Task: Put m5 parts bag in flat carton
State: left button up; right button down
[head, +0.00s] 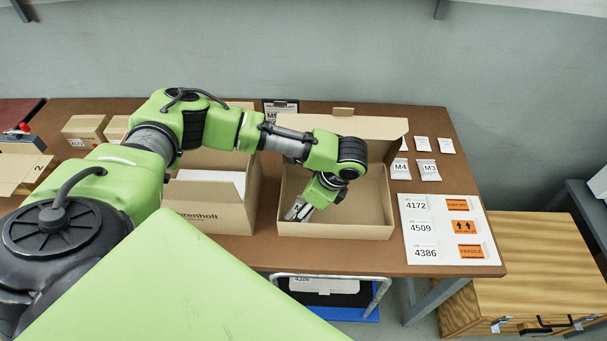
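The flat carton (375,220) stands open on the brown table, right of the middle, with its lid flap raised at the back. My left arm reaches over it from the left. My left gripper (297,211) points down inside the carton's left part, near the left wall. Its grey fingers are small and partly covered by the wrist, so I cannot tell whether they hold anything. I cannot make out an M5 parts bag. Small white bags lie right of the carton, the front two marked M4 (400,169) and M3 (428,170). My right gripper is not in view.
A taller carton (215,220) with white contents stands left of the flat carton. A label sheet (432,255) lies at the table's right front. Small boxes (84,129) stand at the left. A dark framed sign (280,106) stands at the back, and a wooden chest (535,285) is at the right.

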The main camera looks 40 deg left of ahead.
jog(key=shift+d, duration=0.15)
pick_arm(q)
jog(key=o, duration=0.8)
jog(key=shift+f, duration=0.1)
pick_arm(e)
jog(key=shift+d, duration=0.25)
pick_arm(q)
jog(key=v, duration=1.2)
jog(key=shift+b, duration=0.35)
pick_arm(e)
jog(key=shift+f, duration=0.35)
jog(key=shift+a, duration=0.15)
pick_arm(q)
jog(key=shift+s, duration=0.15)
